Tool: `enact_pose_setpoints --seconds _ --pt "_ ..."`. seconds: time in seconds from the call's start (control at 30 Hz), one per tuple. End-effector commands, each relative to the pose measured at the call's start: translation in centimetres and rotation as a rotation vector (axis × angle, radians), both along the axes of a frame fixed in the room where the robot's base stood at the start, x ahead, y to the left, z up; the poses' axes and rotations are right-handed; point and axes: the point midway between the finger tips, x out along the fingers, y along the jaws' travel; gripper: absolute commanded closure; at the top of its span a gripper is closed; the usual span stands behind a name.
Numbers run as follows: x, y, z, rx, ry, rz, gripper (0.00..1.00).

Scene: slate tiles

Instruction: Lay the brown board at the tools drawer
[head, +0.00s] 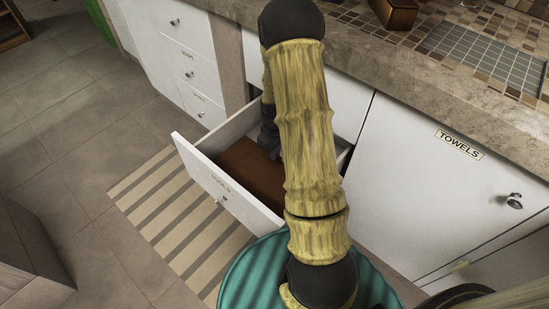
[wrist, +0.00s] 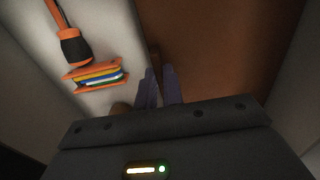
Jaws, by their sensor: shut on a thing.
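The brown board (head: 250,172) is inside the open white drawer (head: 225,184), low between its walls; its far part is hidden behind my arm. In the wrist view the board (wrist: 235,45) fills the upper right, with its left edge at my fingers. My gripper (wrist: 165,88) is shut on that edge. In the head view my gripper (head: 271,140) is a dark shape over the drawer, partly hidden by my arm. I cannot tell whether the board rests fully on the drawer floor. The drawer's label is too small to read.
In the drawer, left of the board in the wrist view, lie an orange and black screwdriver (wrist: 72,40) and an orange-cased tool set (wrist: 97,76). A stone counter (head: 420,90) runs above. A closed cabinet labelled TOWELS (head: 440,190) stands to the right.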

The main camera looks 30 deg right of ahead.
Motion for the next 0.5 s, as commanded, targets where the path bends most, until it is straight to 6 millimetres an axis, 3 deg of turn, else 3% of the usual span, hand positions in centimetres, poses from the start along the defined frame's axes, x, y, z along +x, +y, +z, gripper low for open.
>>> enact_pose_setpoints --seconds 0.23,0.5 --pt "0.0 -0.1 -3.1 0.0 0.0 -0.002 1.0" --pt "0.0 0.0 -3.3 0.0 0.0 0.0 1.0"
